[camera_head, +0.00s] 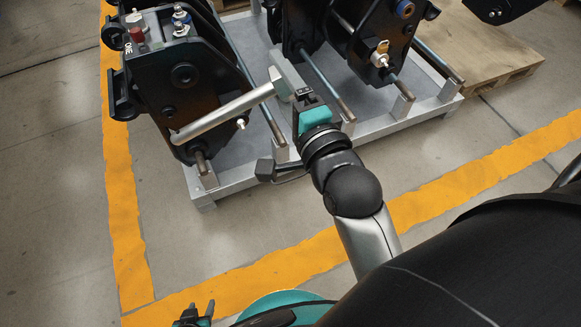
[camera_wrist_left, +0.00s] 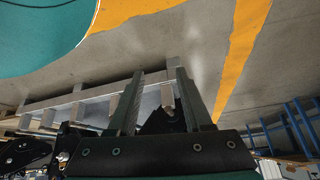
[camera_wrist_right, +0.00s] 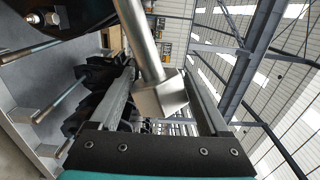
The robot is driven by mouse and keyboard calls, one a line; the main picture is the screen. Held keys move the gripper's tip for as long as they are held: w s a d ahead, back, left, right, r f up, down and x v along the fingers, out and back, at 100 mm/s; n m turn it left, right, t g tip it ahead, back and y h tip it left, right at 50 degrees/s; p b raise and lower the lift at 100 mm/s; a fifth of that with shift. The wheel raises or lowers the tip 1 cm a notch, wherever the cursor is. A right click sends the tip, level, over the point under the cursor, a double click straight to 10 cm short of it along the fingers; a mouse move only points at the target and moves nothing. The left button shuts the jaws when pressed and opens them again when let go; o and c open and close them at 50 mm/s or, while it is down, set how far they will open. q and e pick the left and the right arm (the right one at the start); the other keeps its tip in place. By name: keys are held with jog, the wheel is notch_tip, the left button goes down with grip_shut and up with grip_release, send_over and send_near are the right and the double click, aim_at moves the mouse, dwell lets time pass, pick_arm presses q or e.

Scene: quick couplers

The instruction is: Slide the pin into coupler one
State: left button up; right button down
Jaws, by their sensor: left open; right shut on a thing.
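Coupler one (camera_head: 165,80) is the black housing marked ONE at the left of the rack in the head view. The pin (camera_head: 225,112) is a grey metal rod with a block-shaped head. My right gripper (camera_head: 293,94) is shut on the head; the head (camera_wrist_right: 162,97) shows between the fingers in the right wrist view. The pin slants left and slightly down in the head view, its far end over the lower front of coupler one. I cannot tell whether that end touches the coupler or enters a bore. My left gripper (camera_head: 195,314) is open and empty, low in the head view.
A grey metal rack (camera_head: 232,183) carries the couplers on rods with square end blocks. Another black coupler (camera_head: 370,45) with a brass fitting stands to the right. A wooden pallet (camera_head: 490,50) lies behind. The floor in front, with yellow lines (camera_head: 440,185), is clear.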

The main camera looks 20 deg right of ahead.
pick_arm(q)
jog(key=w+d+r+t+h+b, duration=0.2)
jog(key=w+d+r+t+b, duration=0.35)
jog(key=d+r, duration=0.25)
jog(key=w+d+r+t+h+b, duration=0.1)
jog(key=d+r+t+b, duration=0.1)
jog(key=r, duration=0.5)
jog(key=w+d+r+t+h+b, duration=0.1)
jog(key=r+t+b, duration=0.1)
jog(key=r+b, duration=0.3)
notch_tip(320, 180, up, 2)
jog(key=shift+w+d+r+n+h, duration=0.1)
jog(key=shift+w+d+n+h, duration=0.2)
jog(key=shift+d+n+h, duration=0.1)
pick_arm(e)
jog(key=s+f, duration=0.2)
jog(key=f, duration=0.5)
jog(key=s+f, duration=0.3)
jog(key=f, duration=0.4)
jog(key=shift+d+f, duration=0.2)
jog(key=shift+f, duration=0.2)
